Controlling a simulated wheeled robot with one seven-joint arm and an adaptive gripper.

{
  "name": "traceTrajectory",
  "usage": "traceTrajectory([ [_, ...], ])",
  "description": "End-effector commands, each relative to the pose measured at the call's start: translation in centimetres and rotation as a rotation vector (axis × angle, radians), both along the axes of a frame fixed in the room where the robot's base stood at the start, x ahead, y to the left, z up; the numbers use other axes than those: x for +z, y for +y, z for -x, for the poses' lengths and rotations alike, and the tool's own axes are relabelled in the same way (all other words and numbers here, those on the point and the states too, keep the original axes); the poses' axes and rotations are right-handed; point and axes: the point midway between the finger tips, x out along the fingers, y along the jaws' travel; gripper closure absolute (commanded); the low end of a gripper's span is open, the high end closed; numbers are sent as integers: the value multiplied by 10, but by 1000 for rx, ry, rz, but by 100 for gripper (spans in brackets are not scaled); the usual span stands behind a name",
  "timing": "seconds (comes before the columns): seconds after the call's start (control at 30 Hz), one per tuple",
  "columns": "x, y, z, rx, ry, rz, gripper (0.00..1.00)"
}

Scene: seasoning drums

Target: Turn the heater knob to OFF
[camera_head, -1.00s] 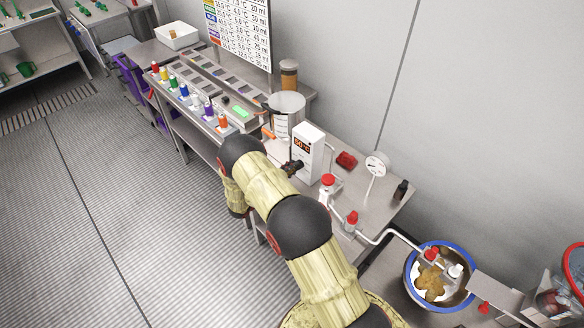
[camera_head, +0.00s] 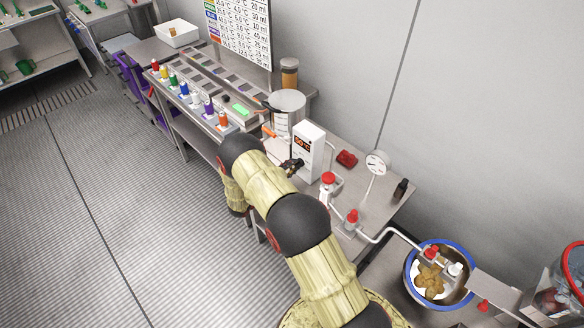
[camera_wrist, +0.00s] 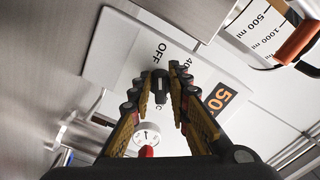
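The heater is a white upright box (camera_head: 309,152) on the bench, with an orange-lit display reading about 50 °C. In the wrist view its white front panel (camera_wrist: 125,58) shows tilted, with the printed word OFF, a 40 mark and the lit display (camera_wrist: 219,97). The small dark heater knob (camera_wrist: 160,87) is on this panel below the word OFF. My gripper (camera_wrist: 161,76) is at the panel with one finger on each side of the knob. The fingers stand apart, and gaps seem to show beside the knob. In the head view my gripper (camera_head: 292,165) is small and partly hidden.
A clear beaker (camera_head: 287,112) stands just behind the heater. Several coloured bottles (camera_head: 184,90) line the bench's left edge. The floor at left is clear.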

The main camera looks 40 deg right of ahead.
Motion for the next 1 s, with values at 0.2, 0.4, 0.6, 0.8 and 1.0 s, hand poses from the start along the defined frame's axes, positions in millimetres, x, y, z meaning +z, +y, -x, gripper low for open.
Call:
traceTrajectory([
  [0.2,0,-1,1,-2,0,0,70],
  [0.4,0,-1,1,-3,-1,1,70],
  [0.6,0,11,2,-2,0,1,70],
  [0.8,0,48,7,1,1,2,70],
  [1.0,0,88,12,1,0,0,70],
])
